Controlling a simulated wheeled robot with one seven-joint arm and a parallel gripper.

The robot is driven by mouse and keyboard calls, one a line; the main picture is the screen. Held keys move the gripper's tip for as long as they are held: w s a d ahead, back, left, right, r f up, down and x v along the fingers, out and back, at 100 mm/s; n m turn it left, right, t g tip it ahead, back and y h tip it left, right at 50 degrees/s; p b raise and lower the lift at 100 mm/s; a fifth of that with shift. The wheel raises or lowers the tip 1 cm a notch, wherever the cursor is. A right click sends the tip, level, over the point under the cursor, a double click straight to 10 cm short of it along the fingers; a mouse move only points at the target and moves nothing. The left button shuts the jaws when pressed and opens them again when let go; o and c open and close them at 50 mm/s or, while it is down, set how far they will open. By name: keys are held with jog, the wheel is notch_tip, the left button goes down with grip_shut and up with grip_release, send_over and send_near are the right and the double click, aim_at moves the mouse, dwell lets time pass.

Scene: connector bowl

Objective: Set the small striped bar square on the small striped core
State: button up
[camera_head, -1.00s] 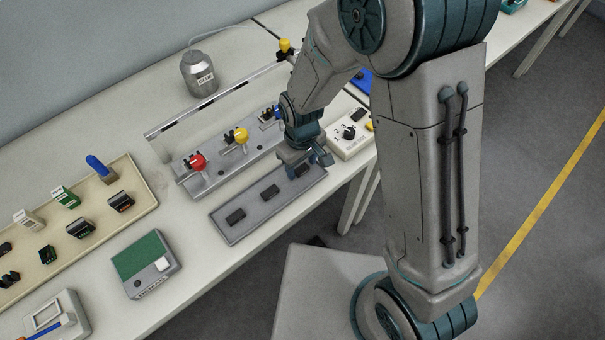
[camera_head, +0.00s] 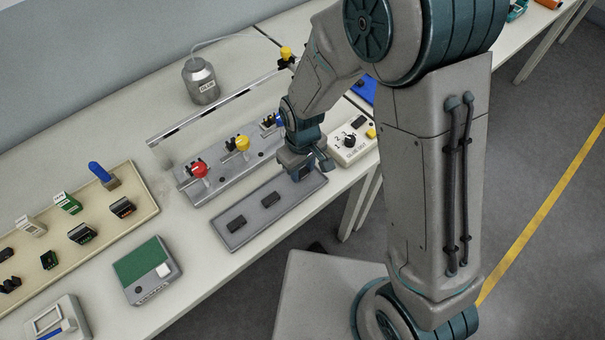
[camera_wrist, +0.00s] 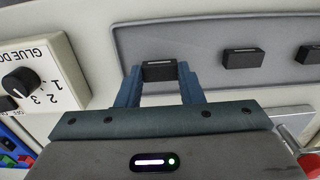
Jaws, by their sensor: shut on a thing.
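My gripper (camera_head: 303,172) is over the right end of the grey tray (camera_head: 226,237). In the wrist view my gripper (camera_wrist: 160,76) is shut on a small black bar (camera_wrist: 158,71) with a thin pale line along it. The bar lies across between the two fingertips, over the grey tray; I cannot tell whether it touches the tray. In the head view it is hidden by my gripper. Two similar black bars (camera_head: 236,224) (camera_head: 270,199) lie in the tray. I cannot make out which part is the small striped core.
Behind the tray stands a fixture with red (camera_head: 198,170), yellow (camera_head: 242,143) and blue knobs. A dial box (camera_head: 350,146) is on the right. A beige tray (camera_head: 150,207) with several connector parts, a green-topped device (camera_head: 146,270) and a grey pot (camera_head: 201,82) are left and behind.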

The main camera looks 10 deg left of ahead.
aim_at(303, 172)
jog(key=shift+r+p, duration=1.05)
jog(key=shift+r, duration=0.75)
